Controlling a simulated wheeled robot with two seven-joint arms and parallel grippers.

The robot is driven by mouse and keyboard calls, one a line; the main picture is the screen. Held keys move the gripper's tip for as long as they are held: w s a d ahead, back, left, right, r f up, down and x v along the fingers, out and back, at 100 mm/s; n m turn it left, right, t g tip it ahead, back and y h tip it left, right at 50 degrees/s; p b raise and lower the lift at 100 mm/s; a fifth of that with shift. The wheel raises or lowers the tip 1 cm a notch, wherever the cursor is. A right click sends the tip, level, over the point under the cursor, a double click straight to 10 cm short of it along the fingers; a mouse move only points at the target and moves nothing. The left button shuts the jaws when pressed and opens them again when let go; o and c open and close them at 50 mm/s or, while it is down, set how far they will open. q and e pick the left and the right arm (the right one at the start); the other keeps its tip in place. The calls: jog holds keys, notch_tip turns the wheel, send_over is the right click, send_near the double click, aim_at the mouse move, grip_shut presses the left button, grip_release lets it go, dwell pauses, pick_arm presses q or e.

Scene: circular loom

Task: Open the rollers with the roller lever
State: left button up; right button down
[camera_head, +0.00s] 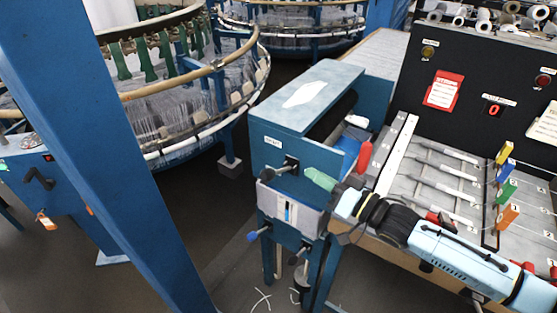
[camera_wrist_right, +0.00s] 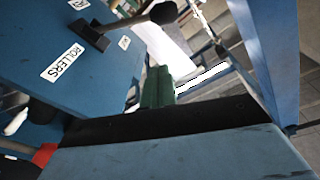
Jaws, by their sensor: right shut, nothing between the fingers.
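The roller lever (camera_head: 285,167) is a black lever with a round knob on the front of a blue machine box (camera_head: 310,145). In the right wrist view the lever (camera_wrist_right: 125,27) sticks out from its black mount above a white label (camera_wrist_right: 62,62) reading "ROLLERS". My right gripper (camera_head: 318,179) has green fingers and is shut and empty, just right of the lever in the head view. In the right wrist view its green fingers (camera_wrist_right: 157,87) are below the knob, with a visible gap. My left gripper is not in view.
A red handle (camera_head: 365,155) and a white handle (camera_head: 357,121) are right of the box. A blue-knobbed lever (camera_head: 253,236) is below it. A blue post (camera_head: 100,150) crosses the left side. The black control panel (camera_head: 470,90) stands at right. Floor is clear left of the box.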

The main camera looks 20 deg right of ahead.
jog(key=shift+s+a+r+y, duration=0.1)
jog(key=shift+r+y, duration=0.1)
jog(key=shift+r, duration=0.25)
jog(key=shift+s+a+r+y, duration=0.1)
jog(key=shift+r+y, duration=0.1)
jog(key=shift+r, duration=0.25)
jog(key=shift+w, duration=0.1)
jog(key=r+p, duration=0.1)
send_over(278, 171)
jog(key=s, duration=0.2)
jog(key=f, duration=0.2)
jog(key=s+a+f+p, duration=0.1)
jog(key=shift+f, duration=0.15)
